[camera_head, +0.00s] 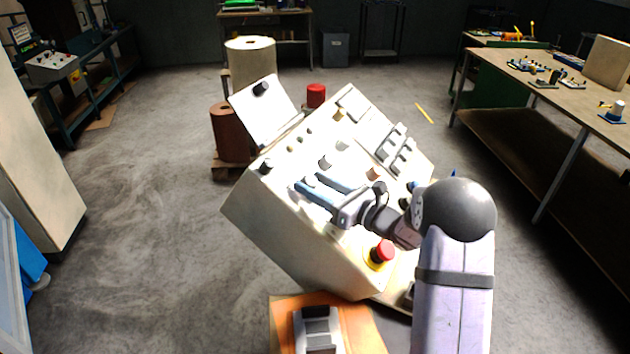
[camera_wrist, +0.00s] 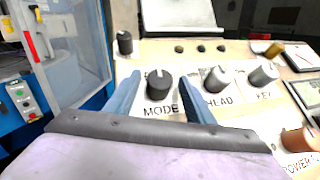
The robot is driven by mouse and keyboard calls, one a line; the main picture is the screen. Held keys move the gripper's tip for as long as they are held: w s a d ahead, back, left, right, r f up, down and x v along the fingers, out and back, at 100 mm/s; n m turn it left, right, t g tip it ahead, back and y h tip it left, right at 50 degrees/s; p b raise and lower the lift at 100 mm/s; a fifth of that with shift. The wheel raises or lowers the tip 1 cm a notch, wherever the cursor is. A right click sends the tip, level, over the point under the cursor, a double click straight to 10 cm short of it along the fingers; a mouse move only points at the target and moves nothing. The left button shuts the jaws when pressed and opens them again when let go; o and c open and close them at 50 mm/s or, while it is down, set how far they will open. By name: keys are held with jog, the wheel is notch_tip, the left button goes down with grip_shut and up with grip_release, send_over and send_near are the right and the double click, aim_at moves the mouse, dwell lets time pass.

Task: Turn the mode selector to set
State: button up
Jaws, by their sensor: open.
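The mode selector (camera_wrist: 159,87) is a dark round knob with a light mark on its top, above the printed word MODE in the wrist view. Its mark points roughly straight up in that picture. No "set" marking is readable. My gripper (camera_wrist: 158,82) is open, with one blue finger to the left of the knob and one to the right. Gaps show on both sides, so the fingers look apart from it. In the head view my gripper (camera_head: 308,181) reaches over the sloped control panel (camera_head: 285,215) from the right, its fingertips largely covering the knob.
A red mushroom button (camera_head: 382,251) on yellow sits at the panel's front edge. A hinged plate (camera_head: 263,112) stands at the back left.

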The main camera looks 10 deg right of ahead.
jog(key=c, duration=1.1)
jog(key=shift+o, duration=0.2)
jog(key=shift+w+f+n+g+y+b, duration=0.15)
jog(key=shift+n+g+y+b, duration=0.25)
jog(key=shift+b, duration=0.35)
jog(key=shift+d+f+n+g+y+b, duration=0.15)
jog(key=shift+n+g+y+b, duration=0.3)
jog(key=shift+n+b, duration=0.5)
jog(key=n+g+y+b, duration=0.2)
jog(key=n, duration=0.1)
jog(key=shift+w, duration=0.15)
jog(key=n+g, duration=0.2)
jog(key=n+g+y+b, duration=0.1)
jog(key=shift+w+r+n+g, duration=0.1)
jog(key=shift+r+n+g, duration=0.15)
jog(key=shift+n, duration=0.1)
jog(key=shift+w+r+n+g, duration=0.1)
jog(key=shift+n+g, duration=0.9)
jog(key=shift+n, duration=0.1)
jog(key=shift+n+g+p, duration=0.45)
jog(key=shift+n+g, duration=0.05)
